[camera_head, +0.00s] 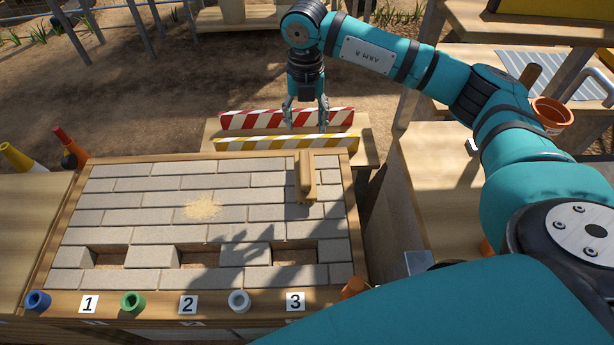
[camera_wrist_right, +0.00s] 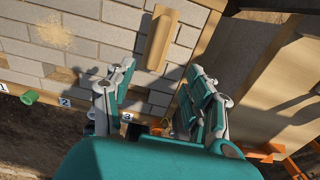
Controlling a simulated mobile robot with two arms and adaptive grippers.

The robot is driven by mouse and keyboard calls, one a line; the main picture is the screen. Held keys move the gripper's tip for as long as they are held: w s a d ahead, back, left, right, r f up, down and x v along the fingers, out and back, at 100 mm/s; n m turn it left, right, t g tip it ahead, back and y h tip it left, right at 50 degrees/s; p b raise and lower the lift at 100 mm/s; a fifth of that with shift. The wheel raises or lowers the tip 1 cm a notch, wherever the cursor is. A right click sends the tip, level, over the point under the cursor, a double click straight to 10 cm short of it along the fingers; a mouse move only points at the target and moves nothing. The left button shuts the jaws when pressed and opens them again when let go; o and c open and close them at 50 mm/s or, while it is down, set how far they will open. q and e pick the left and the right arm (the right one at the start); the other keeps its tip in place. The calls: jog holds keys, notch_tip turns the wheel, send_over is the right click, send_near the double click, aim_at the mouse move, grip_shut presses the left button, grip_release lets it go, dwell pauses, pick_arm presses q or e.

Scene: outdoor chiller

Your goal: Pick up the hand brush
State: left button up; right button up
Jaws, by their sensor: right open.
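The hand brush (camera_head: 306,172), a light wooden block-like piece with a handle, lies on the upper right part of the grey brick panel (camera_head: 150,185). My right gripper (camera_head: 306,122) is open and empty, pointing down. In the head view it shows above the brush in the picture, in front of the striped boards, apart from the brush. In the right wrist view the brush (camera_wrist_right: 163,40) lies beyond the open fingers (camera_wrist_right: 160,85), tilted in the picture. Its bristles cannot be made out. My left gripper is not in view.
A sand patch (camera_head: 203,208) lies mid-panel. Three recesses sit along its near side, above labels 1, 2, 3 and coloured cups such as the green one (camera_head: 132,301). Red (camera_head: 270,119) and yellow (camera_head: 270,143) striped boards stand behind. A terracotta pot (camera_head: 551,114) is at right.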

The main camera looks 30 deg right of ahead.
jog(key=p, duration=0.1)
send_over(305, 166)
notch_tip(305, 166, down, 10)
jog(key=shift+d+f, duration=0.1)
jog(key=shift+d, duration=0.05)
jog(key=shift+f, duration=0.75)
jog(key=f, duration=0.2)
jog(key=f+p, duration=0.1)
jog(key=f, duration=0.1)
jog(key=shift+a+f, duration=0.2)
jog(key=shift+f, duration=0.1)
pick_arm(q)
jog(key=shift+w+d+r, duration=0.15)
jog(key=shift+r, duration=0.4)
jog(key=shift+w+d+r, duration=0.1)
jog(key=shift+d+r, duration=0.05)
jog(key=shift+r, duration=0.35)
pick_arm(e)
jog(key=shift+s, duration=0.1)
jog(key=shift+c, duration=0.9)
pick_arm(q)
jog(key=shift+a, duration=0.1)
pick_arm(e)
grip_shut()
